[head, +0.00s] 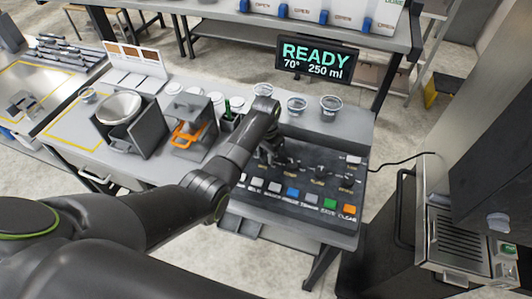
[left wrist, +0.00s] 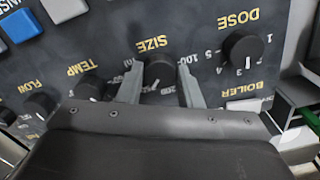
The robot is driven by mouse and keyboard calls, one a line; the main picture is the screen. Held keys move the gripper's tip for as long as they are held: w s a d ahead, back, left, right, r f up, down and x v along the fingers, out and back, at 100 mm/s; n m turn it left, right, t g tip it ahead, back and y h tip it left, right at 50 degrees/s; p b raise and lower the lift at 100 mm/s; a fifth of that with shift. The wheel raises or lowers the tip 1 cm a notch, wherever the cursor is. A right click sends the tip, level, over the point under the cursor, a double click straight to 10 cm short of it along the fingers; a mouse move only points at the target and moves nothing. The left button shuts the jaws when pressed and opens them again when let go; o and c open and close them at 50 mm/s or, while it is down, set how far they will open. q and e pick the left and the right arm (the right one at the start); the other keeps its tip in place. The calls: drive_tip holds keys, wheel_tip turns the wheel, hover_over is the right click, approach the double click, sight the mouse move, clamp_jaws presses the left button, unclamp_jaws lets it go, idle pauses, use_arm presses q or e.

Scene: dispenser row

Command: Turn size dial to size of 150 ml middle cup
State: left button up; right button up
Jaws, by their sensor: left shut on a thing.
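The black size dial (left wrist: 158,74) sits under the upside-down SIZE label in the left wrist view, with a white pointer mark. My left gripper (left wrist: 160,80) has one finger on each side of the dial and is shut on it. The fingers and wrist hide part of the scale; 100 is readable, the other numbers are partly hidden. In the head view my left gripper (head: 277,160) is over the dark control panel (head: 262,204). The display (head: 317,60) reads READY, 70°, 250 ml. The middle cup (head: 297,105) stands between two other clear cups behind the panel.
The dose dial (left wrist: 243,47) and temp dial (left wrist: 91,88) flank the size dial closely. Coloured buttons, including a blue one (head: 293,193), line the panel's front. A grey machine with an orange handle (head: 187,139) stands left of my arm.

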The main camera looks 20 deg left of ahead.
use_arm(q)
drive_tip(key=shift+n, duration=0.3)
drive_tip(key=n, duration=0.3)
drive_tip(key=shift+n, duration=0.3)
drive_tip(key=n, duration=0.9)
drive_tip(key=shift+w, duration=0.1)
drive_tip(key=n, duration=0.4)
drive_tip(key=shift+r, duration=0.1)
drive_tip(key=shift+n, duration=0.4)
drive_tip(key=o, duration=1)
drive_tip(key=shift+c, duration=0.2)
